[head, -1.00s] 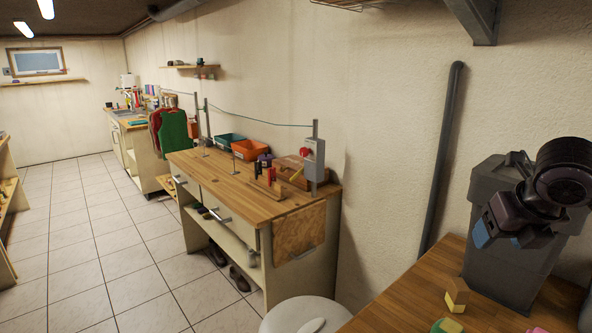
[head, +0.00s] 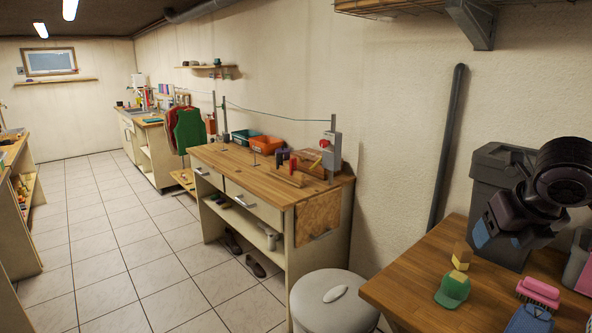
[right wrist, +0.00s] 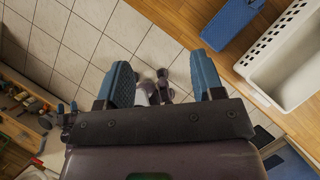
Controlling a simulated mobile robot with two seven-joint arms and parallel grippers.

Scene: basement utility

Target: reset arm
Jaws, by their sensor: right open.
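My right gripper (head: 499,240) is at the right of the head view, dark with blue fingertips, in front of a grey bin and above the wooden worktop. In the right wrist view its two blue fingers (right wrist: 165,85) stand wide apart with nothing between them, and tiled floor shows beyond. My left gripper is not in the head view.
A workbench (head: 222,160) lines the wall. The tiled floor is clear at left.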

